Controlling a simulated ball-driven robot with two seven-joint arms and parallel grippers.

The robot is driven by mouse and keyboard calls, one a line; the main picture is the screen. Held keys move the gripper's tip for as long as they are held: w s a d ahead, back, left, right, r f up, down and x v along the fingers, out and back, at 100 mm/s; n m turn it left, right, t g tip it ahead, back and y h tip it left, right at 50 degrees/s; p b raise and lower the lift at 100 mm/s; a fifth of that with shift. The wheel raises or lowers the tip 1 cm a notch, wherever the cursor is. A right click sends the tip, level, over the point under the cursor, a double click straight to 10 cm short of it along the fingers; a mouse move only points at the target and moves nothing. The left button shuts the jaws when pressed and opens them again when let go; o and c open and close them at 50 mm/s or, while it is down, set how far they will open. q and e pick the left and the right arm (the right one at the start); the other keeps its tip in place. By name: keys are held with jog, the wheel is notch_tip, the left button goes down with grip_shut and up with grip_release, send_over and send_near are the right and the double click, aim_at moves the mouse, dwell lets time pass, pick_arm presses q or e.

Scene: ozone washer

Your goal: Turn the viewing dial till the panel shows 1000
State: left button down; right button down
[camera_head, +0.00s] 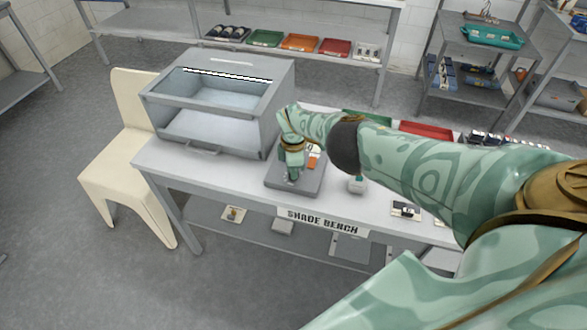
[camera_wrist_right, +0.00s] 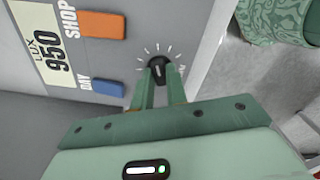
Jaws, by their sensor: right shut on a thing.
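The viewing dial (camera_wrist_right: 156,70) is a small black knob with a white mark, with white tick lines around it on the grey control panel (camera_wrist_right: 110,58). My right gripper (camera_wrist_right: 159,82) is shut on the dial, one finger on each side. The display (camera_wrist_right: 55,65) reads LUX 950. In the head view my right gripper (camera_head: 292,172) reaches down to the grey panel (camera_head: 308,186) on the bench, and hides the dial there. My left gripper is in neither view.
An orange button (camera_wrist_right: 102,25) marked SHOP and a blue button (camera_wrist_right: 106,87) marked DAY sit near the dial. A grey viewing box (camera_head: 215,105) stands to the left on the bench (camera_head: 180,165). A cream chair (camera_head: 130,150) stands beside the bench. Shelves with coloured trays stand behind.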

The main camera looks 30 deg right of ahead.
jog(key=shift+w+r, duration=0.1)
jog(key=c, duration=1.4)
grip_release()
notch_tip(320, 180, up, 16)
jog(key=p, duration=1.4)
jog(key=shift+r, duration=0.15)
